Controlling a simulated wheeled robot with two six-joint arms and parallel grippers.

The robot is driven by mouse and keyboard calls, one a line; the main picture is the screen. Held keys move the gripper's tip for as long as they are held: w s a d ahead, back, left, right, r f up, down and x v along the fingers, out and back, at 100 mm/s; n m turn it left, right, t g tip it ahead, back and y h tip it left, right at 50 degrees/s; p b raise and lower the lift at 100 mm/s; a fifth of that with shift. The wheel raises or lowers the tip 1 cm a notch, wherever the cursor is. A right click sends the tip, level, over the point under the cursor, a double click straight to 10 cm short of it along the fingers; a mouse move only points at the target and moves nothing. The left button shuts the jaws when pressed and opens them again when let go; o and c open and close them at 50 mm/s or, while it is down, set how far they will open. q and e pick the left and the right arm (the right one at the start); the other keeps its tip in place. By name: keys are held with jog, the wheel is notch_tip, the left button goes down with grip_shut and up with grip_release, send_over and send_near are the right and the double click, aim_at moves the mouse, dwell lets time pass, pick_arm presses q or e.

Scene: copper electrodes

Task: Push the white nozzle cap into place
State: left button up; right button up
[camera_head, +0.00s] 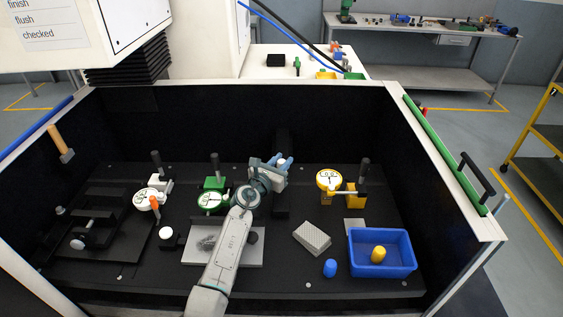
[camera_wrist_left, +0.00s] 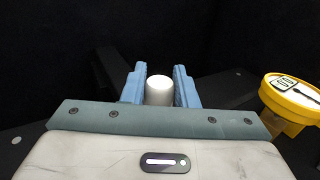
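The white nozzle cap (camera_wrist_left: 159,90) is a short white cylinder with a rounded top. It stands between the two blue fingers of my left gripper (camera_wrist_left: 160,84), with hardly any gap on either side. In the head view my left gripper (camera_head: 281,161) is at the back middle of the black work area, and a bit of the white cap shows between its fingers. What lies under the cap is hidden by the gripper. My right gripper is in neither view.
A yellow dial gauge (camera_head: 329,181) stands right of my left gripper, and a green dial gauge (camera_head: 211,201) stands to its left. A white dial gauge (camera_head: 148,199) is farther left. A blue tray (camera_head: 382,270), a blue cap (camera_head: 330,268) and a grey block (camera_head: 312,238) are at the front right.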

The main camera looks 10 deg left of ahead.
pick_arm(q)
jog(key=o, duration=0.5)
jog(key=shift+c, duration=0.2)
jog(key=v, duration=1.1)
